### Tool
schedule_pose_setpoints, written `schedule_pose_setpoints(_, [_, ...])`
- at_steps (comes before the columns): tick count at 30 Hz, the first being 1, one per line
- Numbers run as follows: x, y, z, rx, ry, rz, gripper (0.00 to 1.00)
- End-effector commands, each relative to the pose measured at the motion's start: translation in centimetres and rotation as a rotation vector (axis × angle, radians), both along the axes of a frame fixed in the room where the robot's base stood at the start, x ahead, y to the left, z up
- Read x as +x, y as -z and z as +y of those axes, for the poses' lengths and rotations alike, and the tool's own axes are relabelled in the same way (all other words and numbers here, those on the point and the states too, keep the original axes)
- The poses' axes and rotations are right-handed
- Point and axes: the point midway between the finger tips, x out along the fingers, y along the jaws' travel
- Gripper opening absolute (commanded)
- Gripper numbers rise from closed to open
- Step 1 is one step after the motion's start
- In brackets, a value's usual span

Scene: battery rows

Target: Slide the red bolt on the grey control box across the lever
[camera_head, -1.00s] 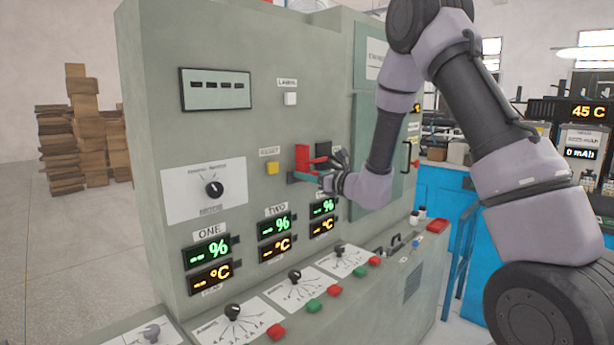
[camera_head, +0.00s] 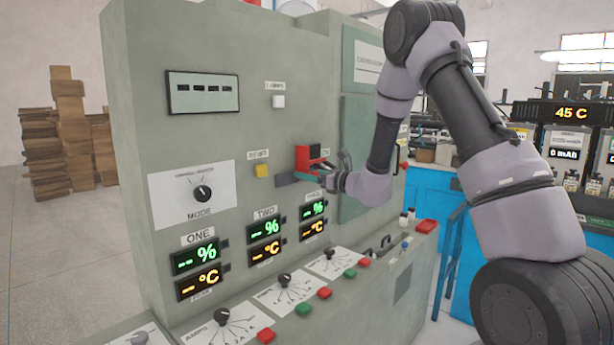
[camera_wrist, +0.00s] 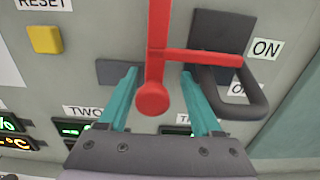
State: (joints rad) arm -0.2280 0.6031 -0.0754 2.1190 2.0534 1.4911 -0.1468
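The red bolt (camera_wrist: 152,98) has a round knob and a bar reaching right across the dark lever (camera_wrist: 222,35) in the wrist view. Its red part also shows on the grey control box (camera_head: 215,130) in the head view (camera_head: 310,152). My gripper (camera_wrist: 158,72) has its two teal fingers apart, one on each side of the knob. A gap shows on the right; the left finger is close to the knob, and I cannot tell whether it touches. The lever's handle loops down beside the ON and OFF labels. My gripper (camera_head: 322,172) partly covers the bolt in the head view.
A yellow reset button (camera_wrist: 45,39) is left of the bolt. A dark grey plate (camera_wrist: 116,72) lies bare behind the left finger. Displays and a sloped panel with knobs and buttons are below. A blue bench (camera_head: 425,190) stands right of the box.

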Motion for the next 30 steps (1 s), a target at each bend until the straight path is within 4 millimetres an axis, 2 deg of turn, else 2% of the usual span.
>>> schedule_pose_setpoints(11, [-0.6,0.0,-0.4,0.0,-0.002,0.001,0.68])
schedule_pose_setpoints(24, [-6.2,0.0,-6.3,0.001,0.002,0.002,0.68])
schedule_pose_setpoints(30, [-7.5,0.0,-7.5,0.001,0.0,0.001,0.68])
